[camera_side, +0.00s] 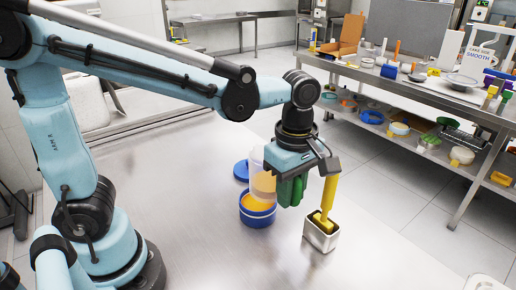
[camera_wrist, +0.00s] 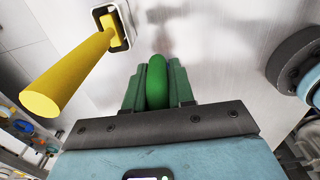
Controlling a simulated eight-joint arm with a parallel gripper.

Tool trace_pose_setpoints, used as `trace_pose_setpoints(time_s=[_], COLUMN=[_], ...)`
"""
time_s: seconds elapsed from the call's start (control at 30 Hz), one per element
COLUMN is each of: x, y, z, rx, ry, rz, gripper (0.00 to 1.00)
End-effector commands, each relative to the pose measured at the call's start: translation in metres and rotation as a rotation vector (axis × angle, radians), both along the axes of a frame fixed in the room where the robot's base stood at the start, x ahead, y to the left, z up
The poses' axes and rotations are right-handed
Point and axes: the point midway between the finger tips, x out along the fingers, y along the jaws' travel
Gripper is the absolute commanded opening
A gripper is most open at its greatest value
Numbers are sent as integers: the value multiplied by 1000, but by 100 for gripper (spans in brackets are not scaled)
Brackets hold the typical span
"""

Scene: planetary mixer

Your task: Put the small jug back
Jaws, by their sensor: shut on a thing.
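The small jug (camera_side: 259,160) looks like a clear, upright vessel with a pale orange band low in it. My gripper (camera_side: 291,190) is to its right in the side view, with green fingers pointing down. In the wrist view my gripper (camera_wrist: 158,85) is shut on a bright green rounded piece (camera_wrist: 156,82), which appears to be the jug's handle. The jug's body is hidden in that view. A blue tub with orange contents (camera_side: 257,215) stands on the steel table below the jug in the picture. I cannot tell how far apart they are.
A metal box (camera_side: 321,243) with a yellow-handled tool (camera_side: 329,195) stands close right of my gripper; the handle (camera_wrist: 65,75) rises high beside it. A blue disc (camera_side: 241,171) lies behind the tub. A loaded bench (camera_side: 430,97) stands at the back right.

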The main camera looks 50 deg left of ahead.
Motion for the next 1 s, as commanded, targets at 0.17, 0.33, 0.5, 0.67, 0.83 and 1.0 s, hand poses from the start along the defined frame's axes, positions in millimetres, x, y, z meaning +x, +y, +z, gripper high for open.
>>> trace_pose_setpoints(time_s=[0.17, 0.33, 0.5, 0.67, 0.83, 1.0], x=[-14, -41, -70, -88, -97, -96], y=[21, 53, 79, 93, 100, 118], z=[5, 9, 8, 4, 1, -9], rx=[1, 3, 4, 5, 6, 6], ry=[0, 0, 0, 0, 0, 0], rz=[5, 7, 6, 4, 3, 8], gripper=[0, 0, 0, 0, 0, 0])
